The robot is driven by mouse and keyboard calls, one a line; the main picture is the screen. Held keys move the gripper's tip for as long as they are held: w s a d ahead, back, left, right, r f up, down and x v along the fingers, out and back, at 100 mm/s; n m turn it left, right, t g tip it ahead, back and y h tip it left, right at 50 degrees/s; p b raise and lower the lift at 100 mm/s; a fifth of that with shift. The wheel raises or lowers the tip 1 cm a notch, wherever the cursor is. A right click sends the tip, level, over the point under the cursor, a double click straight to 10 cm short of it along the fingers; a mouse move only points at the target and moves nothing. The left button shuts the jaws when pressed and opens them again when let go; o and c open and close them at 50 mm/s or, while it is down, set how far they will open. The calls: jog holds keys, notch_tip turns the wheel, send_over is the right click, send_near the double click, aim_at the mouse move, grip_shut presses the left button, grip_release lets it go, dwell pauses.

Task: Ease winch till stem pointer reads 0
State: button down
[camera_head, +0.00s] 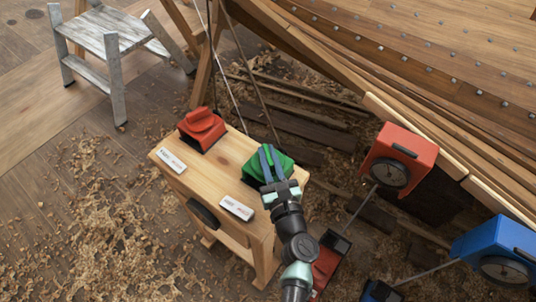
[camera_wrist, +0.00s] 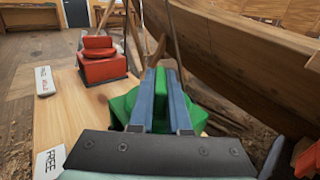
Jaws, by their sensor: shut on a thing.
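Two winches sit on a wooden bench. The green winch (camera_head: 284,164) is at the right end and also shows in the wrist view (camera_wrist: 122,106). The red winch (camera_head: 202,128) is at the back left, with a raised red grip on top (camera_wrist: 98,45). My gripper (camera_head: 266,158) is shut on the green winch's upright grip (camera_wrist: 168,88), one blue finger on each side. Two dial gauges stand to the right, a red one (camera_head: 398,160) and a blue one (camera_head: 495,252). Their dials are too small to read, and I cannot tell which is the stem pointer.
The bench top (camera_head: 213,172) carries two white cards, one (camera_head: 236,207) by the green winch reading FREE. Lines rise beside the winches. The planked hull (camera_head: 420,60) fills the upper right. A grey step stool (camera_head: 110,40) stands at the back left. Shavings cover the floor.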

jog(key=shift+y, duration=0.3)
jog(key=n+g+y, duration=0.1)
jog(key=n+y, duration=0.2)
jog(key=shift+d+g+y, duration=0.1)
jog(key=shift+g+y, duration=0.3)
jog(key=n+g+y+b, duration=0.2)
jog(key=y+b, duration=0.1)
jog(key=shift+w+f+n+g+y, duration=0.1)
jog(key=shift+f+n+g+y, duration=0.1)
jog(key=shift+n+g+y, duration=0.15)
jog(key=n+g+y+b, duration=0.3)
jog(key=g+b, duration=0.1)
jog(key=b, duration=0.1)
jog(key=shift+n+g, duration=0.25)
jog(key=shift+n, duration=0.1)
jog(key=shift+r+n+g+y+b, duration=0.1)
jog(key=shift+n+g+y+b, duration=0.55)
jog(key=shift+g+b, duration=0.35)
jog(key=shift+r, duration=0.1)
jog(key=c, duration=0.9)
grip_release()
